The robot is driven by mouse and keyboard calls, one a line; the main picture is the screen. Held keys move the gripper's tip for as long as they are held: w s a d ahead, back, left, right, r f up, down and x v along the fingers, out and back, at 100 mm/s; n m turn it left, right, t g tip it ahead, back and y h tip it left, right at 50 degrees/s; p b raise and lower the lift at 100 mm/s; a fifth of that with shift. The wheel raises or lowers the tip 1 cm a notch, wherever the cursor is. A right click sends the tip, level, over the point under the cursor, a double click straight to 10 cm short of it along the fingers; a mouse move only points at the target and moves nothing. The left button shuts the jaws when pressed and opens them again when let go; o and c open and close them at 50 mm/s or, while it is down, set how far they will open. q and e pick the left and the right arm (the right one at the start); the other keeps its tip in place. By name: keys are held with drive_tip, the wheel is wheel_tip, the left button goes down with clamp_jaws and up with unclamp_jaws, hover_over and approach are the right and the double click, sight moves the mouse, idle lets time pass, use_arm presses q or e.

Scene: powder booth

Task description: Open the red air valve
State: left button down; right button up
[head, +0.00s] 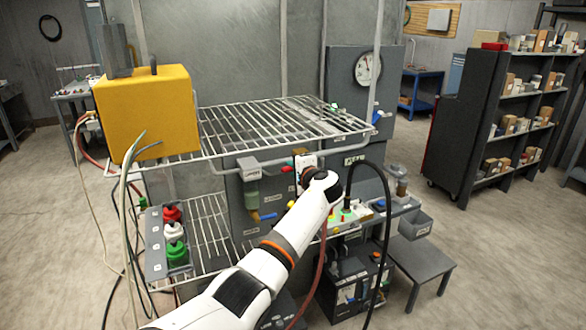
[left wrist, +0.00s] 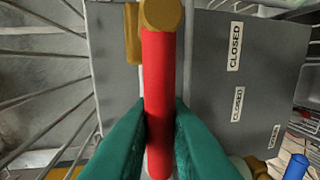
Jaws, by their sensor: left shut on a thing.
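The red air valve handle (left wrist: 158,75) is a long red lever in the left wrist view, running down from a round brass pivot (left wrist: 162,14). The green fingers of my left gripper (left wrist: 160,125) are closed on both sides of the lever's lower part. A grey panel with several "CLOSED" labels (left wrist: 235,46) stands behind it. In the head view my left arm reaches the panel under the wire shelf, and its wrist hides the fingers and most of the valve. My right gripper is in neither view.
A wire rack (head: 270,130) stands just above my left wrist, carrying a yellow box (head: 147,112). A black hose (head: 386,215) loops close to the right of the wrist. A blue handle (left wrist: 296,166) shows at the lower right in the left wrist view.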

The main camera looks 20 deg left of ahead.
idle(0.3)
use_arm(q)
drive_tip(key=c, duration=1.5)
unclamp_jaws()
drive_tip(key=shift+o, duration=0.2)
drive_tip(key=shift+d, duration=0.1)
drive_tip(key=b+v, duration=0.3)
drive_tip(key=v, duration=0.8)
drive_tip(key=shift+s+d+r, duration=0.2)
drive_tip(key=shift+s+d, duration=0.05)
drive_tip(key=shift+s, duration=0.05)
drive_tip(key=shift+f, duration=0.1)
